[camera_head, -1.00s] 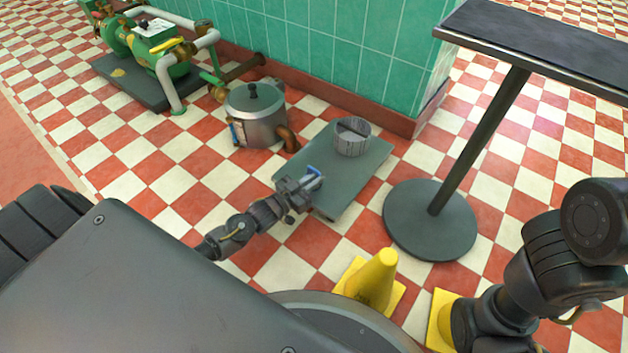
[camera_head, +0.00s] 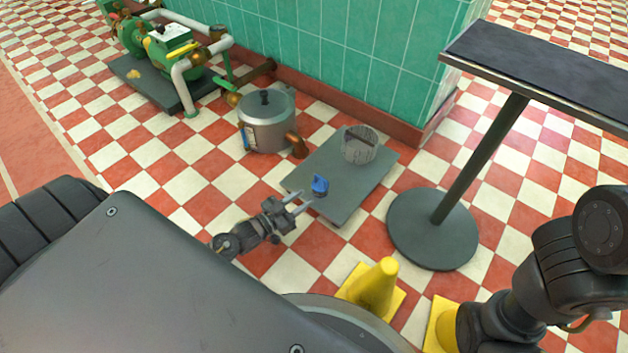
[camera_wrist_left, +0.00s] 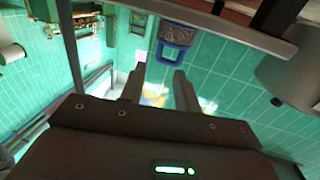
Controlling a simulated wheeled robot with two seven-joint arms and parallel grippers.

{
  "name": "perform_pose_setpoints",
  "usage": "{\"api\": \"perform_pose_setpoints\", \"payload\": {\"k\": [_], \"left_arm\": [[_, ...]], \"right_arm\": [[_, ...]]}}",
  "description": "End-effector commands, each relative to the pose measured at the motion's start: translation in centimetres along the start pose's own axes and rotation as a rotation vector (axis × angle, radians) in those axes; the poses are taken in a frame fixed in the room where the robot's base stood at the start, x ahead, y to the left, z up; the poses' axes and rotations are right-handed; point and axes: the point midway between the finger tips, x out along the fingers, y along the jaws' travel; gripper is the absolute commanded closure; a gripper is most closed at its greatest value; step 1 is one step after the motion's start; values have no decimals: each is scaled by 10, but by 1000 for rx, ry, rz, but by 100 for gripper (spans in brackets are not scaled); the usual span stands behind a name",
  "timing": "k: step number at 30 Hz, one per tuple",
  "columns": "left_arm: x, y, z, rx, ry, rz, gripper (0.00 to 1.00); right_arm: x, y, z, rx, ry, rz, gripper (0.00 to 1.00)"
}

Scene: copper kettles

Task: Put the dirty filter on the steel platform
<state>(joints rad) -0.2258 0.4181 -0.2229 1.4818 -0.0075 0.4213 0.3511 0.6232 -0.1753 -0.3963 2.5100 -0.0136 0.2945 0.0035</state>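A small blue-framed item with a dark grey face, which looks like the dirty filter (camera_head: 320,186), stands near the front left part of the low grey steel platform (camera_head: 345,207). The filter also shows in the left wrist view (camera_wrist_left: 176,38), beyond the fingertips, with its blue frame and speckled dark face. My left gripper (camera_head: 305,199) is open and empty just left of and in front of the filter. In the left wrist view the two fingers (camera_wrist_left: 158,70) are apart with nothing between them. My right arm is at the right edge; its gripper is out of view.
A grey mesh basket (camera_head: 361,145) stands at the platform's back. A steel pot (camera_head: 266,125) with a copper spout is behind left. A tall stand (camera_head: 432,230) is to the right. Yellow cones (camera_head: 376,285) are in front. Green machinery (camera_head: 180,50) is at the back left.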

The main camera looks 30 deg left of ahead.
Motion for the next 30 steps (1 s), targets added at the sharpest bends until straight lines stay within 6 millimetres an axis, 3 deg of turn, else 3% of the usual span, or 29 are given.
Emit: {"api": "perform_pose_setpoints", "payload": {"k": [3, 9, 30], "left_arm": [[-21, 0, -2, -1, -2, 0, 68], [-37, 0, 0, 0, -1, 1, 68], [-38, 2, -5, 42, 22, 8, 68]], "right_arm": [[11, 0, 4, 1, -1, -4, 64], [12, 0, 6, 1, -8, -6, 64], [12, 0, 0, -2, 24, -9, 64]]}}
